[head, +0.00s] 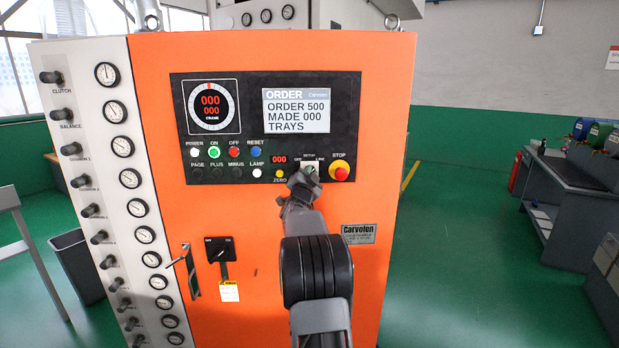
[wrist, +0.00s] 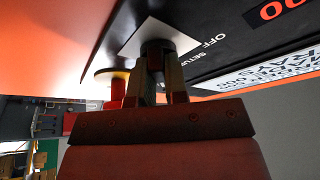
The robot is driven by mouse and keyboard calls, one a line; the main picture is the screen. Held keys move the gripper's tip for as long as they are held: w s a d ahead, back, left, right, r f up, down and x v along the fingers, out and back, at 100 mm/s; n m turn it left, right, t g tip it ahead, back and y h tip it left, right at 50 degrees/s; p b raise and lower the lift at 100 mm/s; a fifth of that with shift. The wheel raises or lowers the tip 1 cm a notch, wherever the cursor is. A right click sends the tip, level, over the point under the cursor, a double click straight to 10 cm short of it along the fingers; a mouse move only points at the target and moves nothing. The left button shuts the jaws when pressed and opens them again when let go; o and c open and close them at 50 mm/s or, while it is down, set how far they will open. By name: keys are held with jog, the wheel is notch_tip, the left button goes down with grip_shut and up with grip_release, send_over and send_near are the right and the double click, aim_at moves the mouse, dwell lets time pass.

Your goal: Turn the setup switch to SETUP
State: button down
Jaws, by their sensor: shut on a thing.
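The setup switch is a dark round knob on a small white plate (head: 309,164) marked OFF, SETUP and LINE, at the right of the black control panel. In the wrist view the knob (wrist: 157,46) stands out from its plate, with OFF and SETUP printed beside it. My gripper (head: 307,174) reaches up to the switch from below. In the wrist view its two fingers (wrist: 161,72) are closed around the knob. The fingers cover much of the knob, and I cannot tell which mark it points at.
The red STOP button (head: 340,171) on its yellow ring sits just right of the switch; it also shows close to my fingers in the wrist view (wrist: 117,92). The yellow ZERO button (head: 280,174) is just left. The display (head: 296,110) reads ORDER 500, MADE 000 TRAYS.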

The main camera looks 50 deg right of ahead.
jog(key=shift+n+t+y+b, duration=0.45)
jog(key=shift+n+t+b, duration=0.4)
jog(key=shift+n+b, duration=1.05)
jog(key=shift+n+t+y+b, duration=0.4)
jog(key=shift+n+t+b, duration=0.5)
jog(key=shift+n+b, duration=1)
jog(key=shift+n+t+y+b, duration=0.45)
jog(key=shift+n+t+b, duration=0.4)
jog(key=shift+n+b, duration=1)
jog(key=shift+n, duration=0.35)
jog(key=c, duration=1.1)
grip_release()
jog(key=shift+c, duration=0.2)
jog(key=b+v, duration=0.5)
jog(key=v, duration=0.9)
